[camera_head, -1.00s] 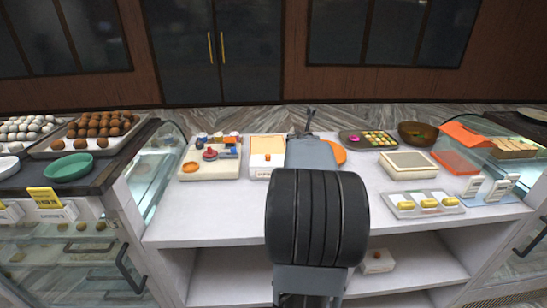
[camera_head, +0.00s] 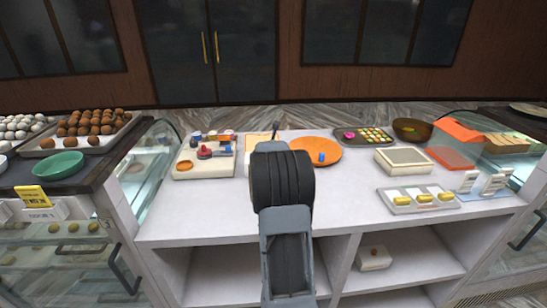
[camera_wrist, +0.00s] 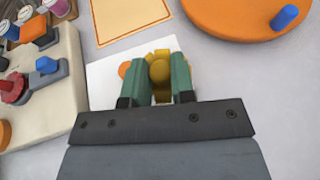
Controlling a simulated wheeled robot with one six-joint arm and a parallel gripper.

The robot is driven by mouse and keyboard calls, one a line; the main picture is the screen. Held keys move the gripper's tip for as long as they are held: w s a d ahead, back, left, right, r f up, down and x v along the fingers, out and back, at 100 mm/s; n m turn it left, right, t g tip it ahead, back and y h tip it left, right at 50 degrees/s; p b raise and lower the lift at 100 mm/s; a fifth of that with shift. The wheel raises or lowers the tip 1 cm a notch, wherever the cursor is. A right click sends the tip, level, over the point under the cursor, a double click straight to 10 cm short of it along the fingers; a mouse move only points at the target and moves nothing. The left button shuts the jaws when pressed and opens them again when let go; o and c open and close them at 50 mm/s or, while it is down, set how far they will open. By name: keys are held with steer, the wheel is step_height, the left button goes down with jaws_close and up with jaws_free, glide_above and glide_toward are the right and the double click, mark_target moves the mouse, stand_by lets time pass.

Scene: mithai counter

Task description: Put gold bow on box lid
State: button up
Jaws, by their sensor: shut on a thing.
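The gold bow (camera_wrist: 160,68) shows in the wrist view as a rounded yellow-gold thing between the two green fingers of my gripper (camera_wrist: 161,78). The fingers are shut on it. Below is a white box lid (camera_wrist: 102,88) with an orange round spot (camera_wrist: 124,70) just left of the fingers. I cannot tell whether the bow touches the lid. In the head view my arm hides the gripper, the bow and most of the box; only a thin strip of the white box (camera_head: 246,166) shows at the arm's left.
A cream board with coloured stamps (camera_head: 187,170) stands close at left. A cream sheet (camera_wrist: 128,14) and an orange disc (camera_head: 316,143) with a blue peg lie behind. A grey tray (camera_head: 388,196) of yellow pieces is at right. The front of the counter is clear.

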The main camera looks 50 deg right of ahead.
steer(key=shift+f, duration=1.1)
steer(key=shift+s+f+b, duration=0.1)
steer(key=shift+b, duration=0.3)
steer(key=o, duration=0.9)
